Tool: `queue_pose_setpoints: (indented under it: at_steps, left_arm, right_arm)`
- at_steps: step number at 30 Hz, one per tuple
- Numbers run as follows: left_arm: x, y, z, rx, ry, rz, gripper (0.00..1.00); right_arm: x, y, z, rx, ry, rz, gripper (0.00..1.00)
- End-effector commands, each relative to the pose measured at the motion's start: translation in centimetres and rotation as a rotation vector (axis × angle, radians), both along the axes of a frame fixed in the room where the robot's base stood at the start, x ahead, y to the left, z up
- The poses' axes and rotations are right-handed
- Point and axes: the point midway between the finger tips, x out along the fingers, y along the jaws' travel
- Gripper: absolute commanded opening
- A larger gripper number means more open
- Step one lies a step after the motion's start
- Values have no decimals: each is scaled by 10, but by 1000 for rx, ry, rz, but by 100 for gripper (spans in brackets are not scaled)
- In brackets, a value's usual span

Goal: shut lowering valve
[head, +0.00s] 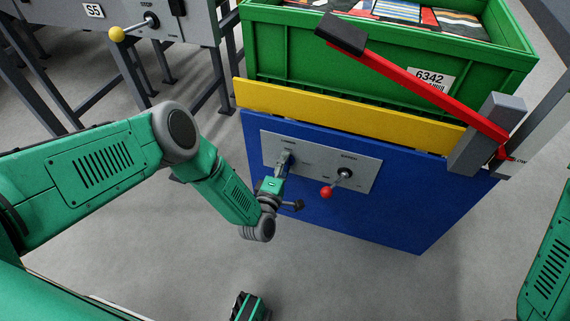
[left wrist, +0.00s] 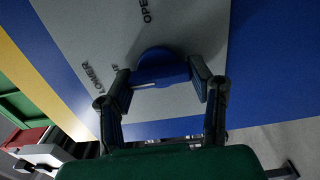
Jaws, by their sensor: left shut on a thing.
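The lowering valve shows in the left wrist view as a round blue knob (left wrist: 160,66) on a grey panel, beside printed words that read like LOWER and OPEN. My left gripper (left wrist: 166,84) is shut on this knob, with one finger on each side. In the head view my left gripper (head: 284,164) is at the left part of the grey panel (head: 365,180) on the blue front, and it hides the knob there. The knob's exact turn is hard to tell. My right gripper is out of the picture; only part of my right arm shows at the right edge.
A lever with a red ball (head: 326,192) sits just right of the valve. A red bar (head: 430,92) with a dark grip slants across a green crate (head: 390,45) above. A yellow-knobbed lever (head: 117,34) is at upper left. Grey floor (head: 340,275) is clear below.

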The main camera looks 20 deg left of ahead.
Motion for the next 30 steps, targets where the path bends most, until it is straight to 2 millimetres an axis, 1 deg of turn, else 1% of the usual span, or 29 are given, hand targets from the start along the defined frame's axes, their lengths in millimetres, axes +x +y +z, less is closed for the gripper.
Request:
queue_pose_setpoints:
  at_steps: [1,11,12,13,23,26,29,30]
  left_arm:
    - [-3,2,-5,-2,12,2,19]
    - [-4,2,-6,-3,14,3,19]
    - [-4,2,-6,-3,14,3,62]
    - [-4,2,-6,-3,14,3,69]
    - [-3,1,-2,-3,6,1,69]
    - [-11,1,-3,-3,7,0,69]
    - [-27,2,-3,-4,9,1,69]
    - [-35,2,-3,-4,10,0,69]
  right_arm:
    - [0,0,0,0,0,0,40]
    - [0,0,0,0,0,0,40]
    - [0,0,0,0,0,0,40]
    - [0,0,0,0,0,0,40]
    - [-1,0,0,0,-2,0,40]
    - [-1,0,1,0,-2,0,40]
    - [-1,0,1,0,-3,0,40]
    - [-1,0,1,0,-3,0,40]
